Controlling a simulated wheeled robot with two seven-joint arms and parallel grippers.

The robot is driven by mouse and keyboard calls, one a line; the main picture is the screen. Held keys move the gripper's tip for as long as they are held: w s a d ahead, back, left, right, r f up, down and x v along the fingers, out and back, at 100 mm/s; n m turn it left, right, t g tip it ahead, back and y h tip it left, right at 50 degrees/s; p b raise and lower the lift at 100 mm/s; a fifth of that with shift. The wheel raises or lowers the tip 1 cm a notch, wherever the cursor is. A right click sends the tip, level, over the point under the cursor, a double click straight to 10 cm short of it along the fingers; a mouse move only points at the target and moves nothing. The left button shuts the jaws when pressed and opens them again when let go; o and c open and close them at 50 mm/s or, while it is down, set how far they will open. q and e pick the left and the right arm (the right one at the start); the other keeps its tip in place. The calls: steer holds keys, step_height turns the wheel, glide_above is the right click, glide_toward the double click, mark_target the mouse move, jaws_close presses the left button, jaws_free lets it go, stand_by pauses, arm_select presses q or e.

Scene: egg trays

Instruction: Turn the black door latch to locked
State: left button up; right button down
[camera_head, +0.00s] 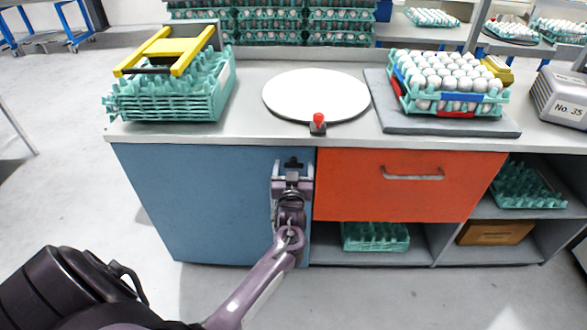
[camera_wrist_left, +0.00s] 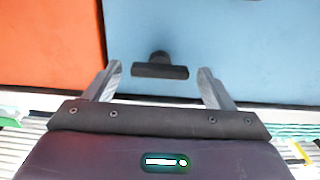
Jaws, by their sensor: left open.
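The black door latch (camera_head: 292,163) is on the blue cabinet door (camera_head: 205,205), near the door's upper right corner. In the left wrist view the latch (camera_wrist_left: 160,70) is a black bar lying crosswise between the fingers, with a round black stem behind it. My left gripper (camera_head: 292,172) is in front of the door at the latch. In the left wrist view the gripper (camera_wrist_left: 160,85) is open, with one finger on each side of the latch and a visible gap at both ends. My right gripper is not in view.
An orange drawer (camera_head: 410,185) with a metal handle is right of the door. On the counter (camera_head: 250,120) stand green trays (camera_head: 170,95), a white disc (camera_head: 315,92), a red-knobbed lever (camera_head: 318,123) and a tray of eggs (camera_head: 455,95). The floor in front is clear.

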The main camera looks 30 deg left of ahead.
arm_select(q)
steer(key=c, duration=1)
